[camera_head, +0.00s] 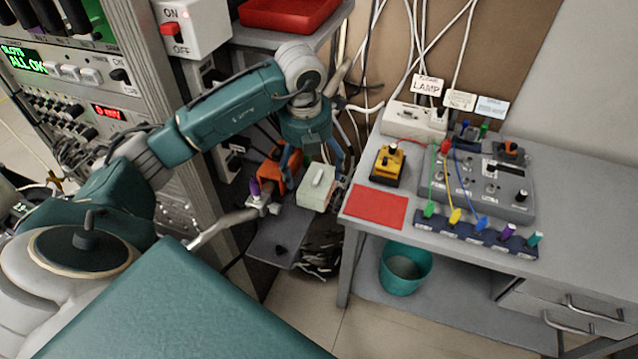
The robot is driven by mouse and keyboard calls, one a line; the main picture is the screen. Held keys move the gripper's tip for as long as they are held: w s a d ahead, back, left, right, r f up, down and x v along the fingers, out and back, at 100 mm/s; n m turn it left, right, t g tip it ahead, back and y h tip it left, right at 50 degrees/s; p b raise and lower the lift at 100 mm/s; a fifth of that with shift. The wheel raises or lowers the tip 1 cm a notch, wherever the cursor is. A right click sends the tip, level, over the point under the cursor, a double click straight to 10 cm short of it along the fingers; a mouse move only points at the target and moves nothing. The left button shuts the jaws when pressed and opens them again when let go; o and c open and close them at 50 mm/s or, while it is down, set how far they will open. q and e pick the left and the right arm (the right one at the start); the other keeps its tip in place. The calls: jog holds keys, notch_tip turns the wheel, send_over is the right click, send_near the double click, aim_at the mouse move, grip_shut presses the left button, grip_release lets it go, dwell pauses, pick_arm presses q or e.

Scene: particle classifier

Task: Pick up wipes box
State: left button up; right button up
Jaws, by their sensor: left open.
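A pale white-green box (317,190), which looks like the wipes box, sits low between the rack and the desk, with a lighter raised piece on top. My left gripper (314,162) points down just above it, with its fingers apart on the left and right. I cannot tell whether the fingers touch the box. The gripper appears empty. My right gripper is not in view.
An orange object (280,177) and a purple-topped item (256,190) crowd the box's left. The grey desk (352,208) with a red mat (376,207) stands to its right. A teal bin (404,270) is below. Cables hang behind.

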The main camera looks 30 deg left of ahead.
aim_at(312, 178)
pick_arm(q)
notch_tip(312, 178, down, 4)
jog(key=shift+w+f+p, duration=0.1)
jog(key=shift+f+p, duration=0.15)
jog(key=shift+p, duration=0.8)
jog(key=shift+w+f, duration=0.1)
jog(key=shift+f, duration=0.2)
jog(key=shift+c, duration=0.8)
jog(key=c, duration=0.8)
jog(key=shift+c, duration=0.3)
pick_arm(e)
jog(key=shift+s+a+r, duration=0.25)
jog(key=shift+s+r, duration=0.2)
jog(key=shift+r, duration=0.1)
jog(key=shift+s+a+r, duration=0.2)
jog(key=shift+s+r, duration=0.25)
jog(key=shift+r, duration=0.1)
pick_arm(q)
jog(key=shift+r, duration=0.1)
